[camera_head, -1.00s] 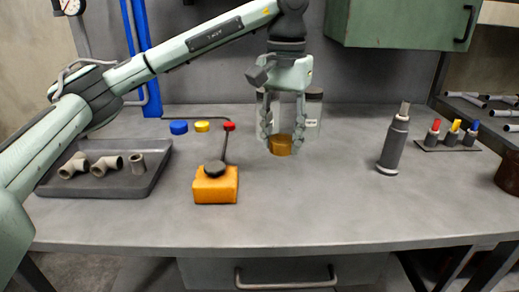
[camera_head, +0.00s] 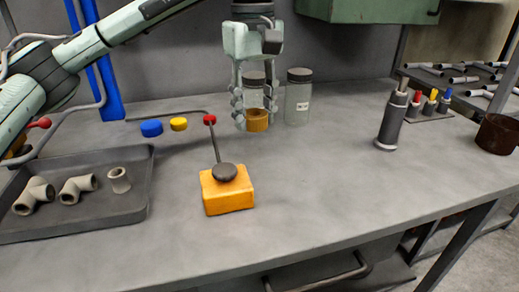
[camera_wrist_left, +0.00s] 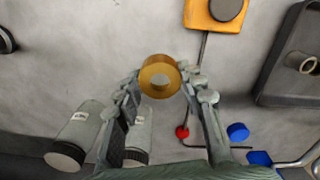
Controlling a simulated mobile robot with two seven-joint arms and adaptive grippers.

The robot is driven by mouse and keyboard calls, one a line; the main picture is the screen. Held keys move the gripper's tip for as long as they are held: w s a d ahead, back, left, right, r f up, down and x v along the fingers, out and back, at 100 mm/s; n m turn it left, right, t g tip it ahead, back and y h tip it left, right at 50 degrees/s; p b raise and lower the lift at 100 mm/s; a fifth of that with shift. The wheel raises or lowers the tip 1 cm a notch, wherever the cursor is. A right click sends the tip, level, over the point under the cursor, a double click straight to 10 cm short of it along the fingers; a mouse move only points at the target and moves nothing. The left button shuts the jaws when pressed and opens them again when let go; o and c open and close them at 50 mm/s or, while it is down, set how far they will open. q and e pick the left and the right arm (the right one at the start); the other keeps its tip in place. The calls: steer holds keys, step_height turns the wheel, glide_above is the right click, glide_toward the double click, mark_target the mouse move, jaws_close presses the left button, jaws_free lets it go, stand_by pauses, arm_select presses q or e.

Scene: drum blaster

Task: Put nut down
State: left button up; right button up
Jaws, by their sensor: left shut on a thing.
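The nut (camera_head: 257,121) is a brass-coloured ring. The gripper also shows in the left wrist view (camera_wrist_left: 162,82). The nut is at or just above the grey workbench (camera_head: 310,170); I cannot tell whether it touches. My right gripper is not in view.
Glass jars (camera_head: 298,98) stand right behind the gripper. An orange block (camera_head: 228,194) with a red-tipped lever is in front. A tray (camera_head: 135,207) with pipe fittings lies left. A dark grey cylinder (camera_head: 391,123) stands right. The middle right of the bench is clear.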

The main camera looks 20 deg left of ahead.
arm_select(q)
steer(key=n, duration=0.4)
steer(key=s+n, duration=0.1)
steer(key=shift+d+r+n+b, duration=0.3)
steer(key=shift+n+b, duration=0.05)
steer(key=shift+n, duration=0.05)
steer(key=n, duration=0.3)
steer(key=shift+s+d+r, duration=0.2)
steer(key=shift+s, duration=0.15)
steer(key=s+n+b, duration=0.1)
steer(key=n, duration=1.9)
glide_above(278, 153)
step_height(278, 153, down, 5)
steer(key=shift+w+f+b, duration=0.1)
steer(key=shift+w+b, duration=0.05)
steer(key=shift+b, duration=0.25)
steer(key=shift+f, duration=1.9)
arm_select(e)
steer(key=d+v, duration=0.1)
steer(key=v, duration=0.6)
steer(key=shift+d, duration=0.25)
arm_select(q)
steer(key=shift+f, duration=0.1)
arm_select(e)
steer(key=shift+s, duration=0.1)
arm_select(q)
steer(key=shift+f, duration=0.1)
